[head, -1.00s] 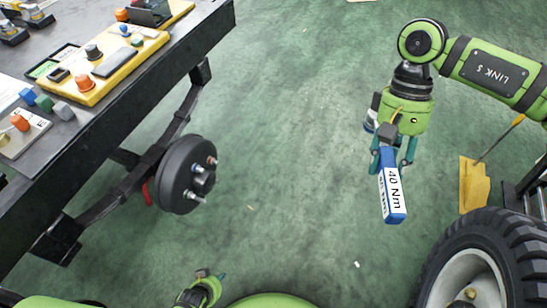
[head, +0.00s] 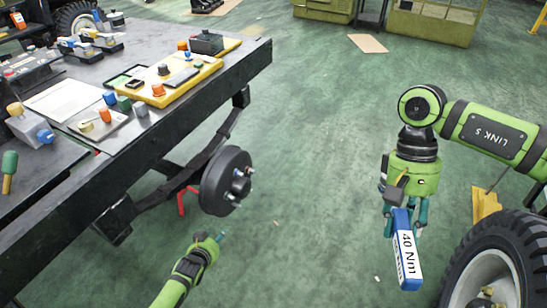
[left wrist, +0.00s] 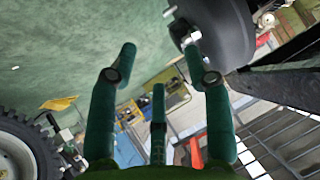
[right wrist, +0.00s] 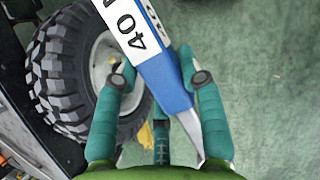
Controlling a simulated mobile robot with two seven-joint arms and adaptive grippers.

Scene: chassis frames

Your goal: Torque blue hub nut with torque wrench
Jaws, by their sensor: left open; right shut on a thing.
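The blue torque wrench (head: 404,250) has a white label reading "40 Nm". My right gripper (head: 405,215) is shut on it and holds it in the air at the right, angled downward. The wrench also fills the top of the right wrist view (right wrist: 162,80) between the fingers. The dark round hub (head: 222,182) with metal studs is on the axle under the table side. I cannot make out a blue nut on it. My left gripper (head: 220,238) is open and empty, below the hub and apart from it. The hub shows at the top of the left wrist view (left wrist: 225,35).
A dark table (head: 110,150) at the left carries a yellow tray (head: 188,85) and several coloured knobs. A red bracket (head: 182,203) stands beside the hub. A large tyre (head: 490,250) is at the lower right. The green floor (head: 310,140) between is clear.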

